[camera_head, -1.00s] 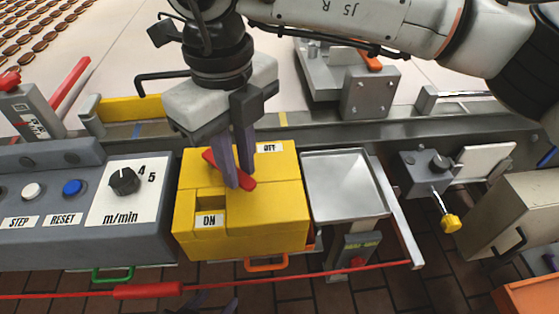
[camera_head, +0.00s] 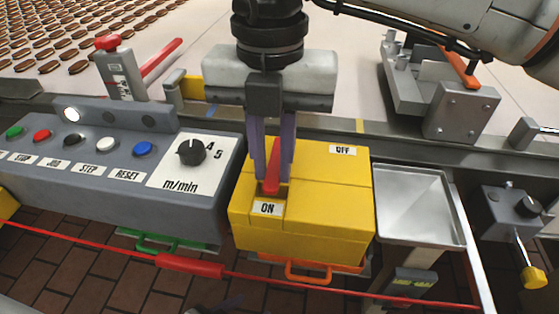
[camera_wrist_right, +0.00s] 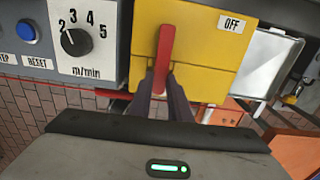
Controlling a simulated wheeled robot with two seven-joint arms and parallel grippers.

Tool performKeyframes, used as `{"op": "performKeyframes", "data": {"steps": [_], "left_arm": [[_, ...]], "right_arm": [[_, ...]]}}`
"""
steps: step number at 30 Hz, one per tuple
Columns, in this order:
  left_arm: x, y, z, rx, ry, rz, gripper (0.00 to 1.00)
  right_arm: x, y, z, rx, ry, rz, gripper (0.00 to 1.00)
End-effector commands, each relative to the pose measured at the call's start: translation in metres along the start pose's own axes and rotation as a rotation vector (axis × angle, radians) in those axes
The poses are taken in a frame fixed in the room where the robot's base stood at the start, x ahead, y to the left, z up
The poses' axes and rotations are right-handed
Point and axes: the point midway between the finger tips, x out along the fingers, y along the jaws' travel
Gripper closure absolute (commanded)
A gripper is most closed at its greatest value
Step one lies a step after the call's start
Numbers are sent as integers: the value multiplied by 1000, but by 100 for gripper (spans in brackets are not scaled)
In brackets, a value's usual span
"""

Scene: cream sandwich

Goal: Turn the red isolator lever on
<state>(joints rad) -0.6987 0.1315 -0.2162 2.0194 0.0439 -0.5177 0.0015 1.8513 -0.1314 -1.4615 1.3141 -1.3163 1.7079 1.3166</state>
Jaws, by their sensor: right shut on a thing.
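The red isolator lever (camera_head: 271,172) stands on top of the yellow isolator box (camera_head: 330,200). It points toward the ON label (camera_head: 268,208) at the front left of the box. The OFF label (camera_head: 343,150) is at the back right. My right gripper (camera_head: 272,178) is above the box with its purple fingers shut on the lever. My left gripper is not clearly in view.
A grey control panel (camera_head: 100,190) with buttons and a dial (camera_head: 191,152) stands left of the box. A metal tray (camera_head: 420,205) is on the right. A red pull cord (camera_head: 90,246) runs across the front. Biscuits (camera_head: 90,35) lie on the belt behind.

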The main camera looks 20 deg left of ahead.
Motion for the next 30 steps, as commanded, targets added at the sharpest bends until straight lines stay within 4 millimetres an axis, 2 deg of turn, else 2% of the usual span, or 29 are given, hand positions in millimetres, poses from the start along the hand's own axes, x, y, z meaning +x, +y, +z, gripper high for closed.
{"op": "performKeyframes", "data": {"steps": [17, 18, 21, 30], "left_arm": [[1, -2, -4, 4, 8, -2, 50], [1, -2, -4, 4, 9, -2, 50], [2, -2, -6, 5, 11, -2, 50], [2, -2, -6, 5, 12, -3, 50]], "right_arm": [[-2, 3, 2, 37, -6, 5, 100], [-2, 3, 2, 38, -6, 5, 80], [-2, 3, 2, 37, -5, 5, 64], [-2, 2, 1, 34, -3, 1, 64]]}}
